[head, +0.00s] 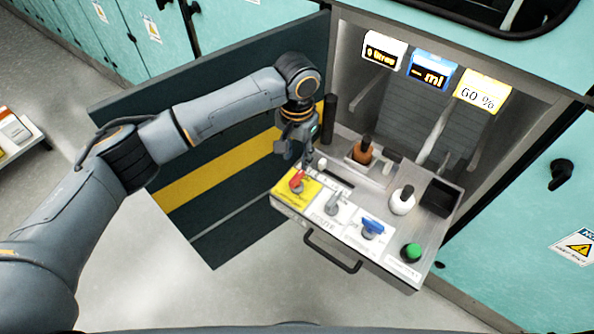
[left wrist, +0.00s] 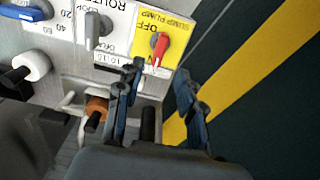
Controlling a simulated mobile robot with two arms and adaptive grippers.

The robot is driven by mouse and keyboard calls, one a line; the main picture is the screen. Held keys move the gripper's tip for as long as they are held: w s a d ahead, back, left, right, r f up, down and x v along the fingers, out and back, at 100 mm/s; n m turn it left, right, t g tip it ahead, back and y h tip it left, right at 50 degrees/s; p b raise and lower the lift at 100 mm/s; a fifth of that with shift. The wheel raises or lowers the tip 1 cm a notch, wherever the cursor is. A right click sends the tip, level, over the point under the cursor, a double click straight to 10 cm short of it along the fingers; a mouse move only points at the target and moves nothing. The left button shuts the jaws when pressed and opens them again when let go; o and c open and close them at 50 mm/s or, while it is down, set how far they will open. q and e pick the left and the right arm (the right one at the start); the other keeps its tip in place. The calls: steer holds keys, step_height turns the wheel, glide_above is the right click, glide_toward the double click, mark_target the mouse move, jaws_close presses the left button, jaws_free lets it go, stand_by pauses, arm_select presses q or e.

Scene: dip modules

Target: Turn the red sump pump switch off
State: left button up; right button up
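The red sump pump switch (head: 297,181) sits on a yellow plate (head: 311,190) at the left end of the pulled-out drawer panel. In the left wrist view the red switch (left wrist: 160,46) is just beyond the fingertips, and its yellow plate (left wrist: 176,31) reads "SUMP PUMP" and "OFF". I cannot tell which setting the handle points to. My left gripper (head: 307,162) is close behind and above the switch. In the left wrist view its two fingers (left wrist: 160,74) are spread apart with nothing between them, and they do not appear to touch the switch. My right gripper is not in view.
A grey lever (head: 333,203), a blue knob (head: 372,229) and a green button (head: 411,252) line the panel. An open dark door (head: 225,100) is on the left.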

mark_target(297, 176)
arm_select(q)
step_height(297, 176, down, 8)
steer(key=shift+r, duration=0.25)
jaws_close()
